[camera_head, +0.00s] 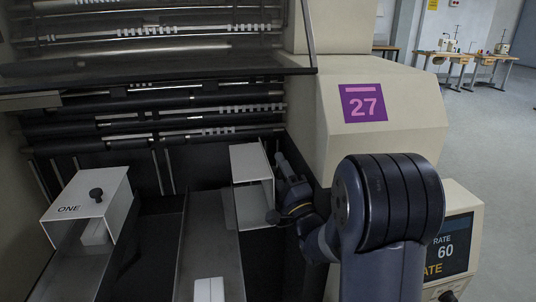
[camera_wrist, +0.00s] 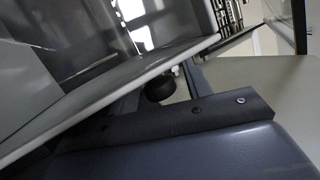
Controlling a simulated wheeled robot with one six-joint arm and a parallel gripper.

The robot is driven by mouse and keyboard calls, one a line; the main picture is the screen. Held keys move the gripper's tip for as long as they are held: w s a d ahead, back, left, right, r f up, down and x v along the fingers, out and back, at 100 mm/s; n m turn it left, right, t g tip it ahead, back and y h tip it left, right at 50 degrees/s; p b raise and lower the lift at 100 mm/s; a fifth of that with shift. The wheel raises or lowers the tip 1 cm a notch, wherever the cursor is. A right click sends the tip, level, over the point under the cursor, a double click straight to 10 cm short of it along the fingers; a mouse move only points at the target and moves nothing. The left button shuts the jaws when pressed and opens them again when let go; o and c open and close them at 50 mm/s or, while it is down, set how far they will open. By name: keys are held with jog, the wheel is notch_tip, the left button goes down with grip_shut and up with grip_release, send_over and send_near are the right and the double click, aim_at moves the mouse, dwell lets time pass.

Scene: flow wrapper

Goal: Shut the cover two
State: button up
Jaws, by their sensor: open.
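Cover two, a white cover (camera_head: 250,163), stands raised over the middle lane, left of my gripper; no label shows on it. In the wrist view a pale panel edge (camera_wrist: 110,100), seemingly this cover, runs diagonally across. A dark round knob (camera_wrist: 160,88) shows just under that edge, close to my gripper's dark finger (camera_wrist: 190,118). In the head view my gripper (camera_head: 286,190) is open beside the cover's right side. My arm link hides part of the area behind it. I cannot tell whether the finger touches the cover.
The cover marked ONE (camera_head: 88,203) sits down over the left lane, with a black knob on top. A white block (camera_head: 209,290) lies in the middle lane (camera_head: 211,240). The machine housing with the purple 27 sign (camera_head: 364,103) and a display panel (camera_head: 447,245) stand at right.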

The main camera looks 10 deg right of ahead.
jog(key=shift+w+r, duration=0.2)
jog(key=shift+w, duration=0.05)
grip_shut()
dwell(0.4)
